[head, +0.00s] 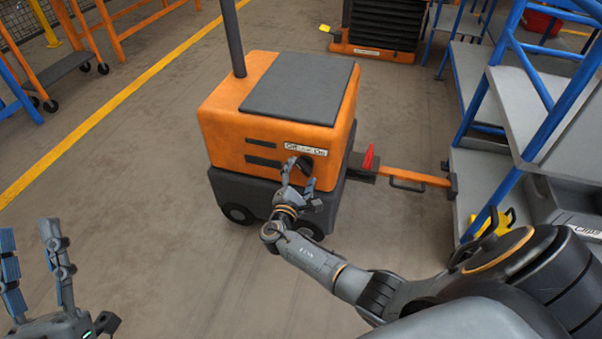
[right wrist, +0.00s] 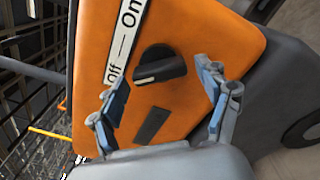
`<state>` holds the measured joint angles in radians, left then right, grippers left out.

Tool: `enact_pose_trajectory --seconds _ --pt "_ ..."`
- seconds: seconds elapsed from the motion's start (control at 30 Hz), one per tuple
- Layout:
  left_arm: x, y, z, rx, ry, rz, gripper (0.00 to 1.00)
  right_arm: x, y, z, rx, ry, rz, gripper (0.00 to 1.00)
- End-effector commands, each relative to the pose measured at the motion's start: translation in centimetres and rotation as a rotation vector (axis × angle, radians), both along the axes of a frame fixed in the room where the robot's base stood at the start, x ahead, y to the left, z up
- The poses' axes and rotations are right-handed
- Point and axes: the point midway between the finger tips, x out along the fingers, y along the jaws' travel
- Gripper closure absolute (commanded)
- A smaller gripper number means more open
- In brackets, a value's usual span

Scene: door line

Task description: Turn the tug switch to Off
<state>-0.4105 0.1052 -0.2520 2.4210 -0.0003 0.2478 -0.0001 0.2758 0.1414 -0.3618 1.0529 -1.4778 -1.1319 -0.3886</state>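The orange tug (head: 270,140) stands in the middle of the head view. A white label (head: 305,150) reading "Off" and "On" is on its side. In the right wrist view, the black rotary switch (right wrist: 160,65) sits beside the label (right wrist: 120,45). A pale mark on its knob is at the end facing "Off". My right gripper (head: 297,172) is at the tug's side, just below the label. In the right wrist view its fingers (right wrist: 165,105) are spread apart, with the switch beyond them and nothing visibly held. My left gripper (head: 36,265) is open and empty at lower left.
An orange tow bar (head: 412,177) with a red lever (head: 369,157) extends right from the tug. A grey shelf rack with blue posts (head: 480,205) stands at right. Floor left of the tug is clear up to a yellow line (head: 100,115). Orange carts stand behind.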

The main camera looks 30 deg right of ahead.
Motion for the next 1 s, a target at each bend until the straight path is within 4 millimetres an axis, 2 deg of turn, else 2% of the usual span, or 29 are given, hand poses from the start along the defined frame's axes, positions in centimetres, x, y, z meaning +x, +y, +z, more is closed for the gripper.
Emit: enact_pose_trajectory --seconds 0.3,0.43,0.8,1.0 --pt "-0.1 0.0 0.1 -0.002 -0.003 -0.002 0.60 0.0 0.0 0.0 0.001 -0.003 -0.001 0.17" --pt "-0.1 0.0 0.1 -0.002 -0.003 -0.002 0.60 -0.6 0.7 0.0 0.002 -0.002 0.001 0.17" --pt "0.0 0.0 0.1 -0.001 -0.002 -0.001 0.60 -5.4 6.4 -0.1 0.005 0.000 0.001 0.17" --pt "0.0 0.0 0.0 -0.001 -0.002 -0.001 0.60 -7.3 8.5 0.0 0.003 -0.001 0.000 0.17"
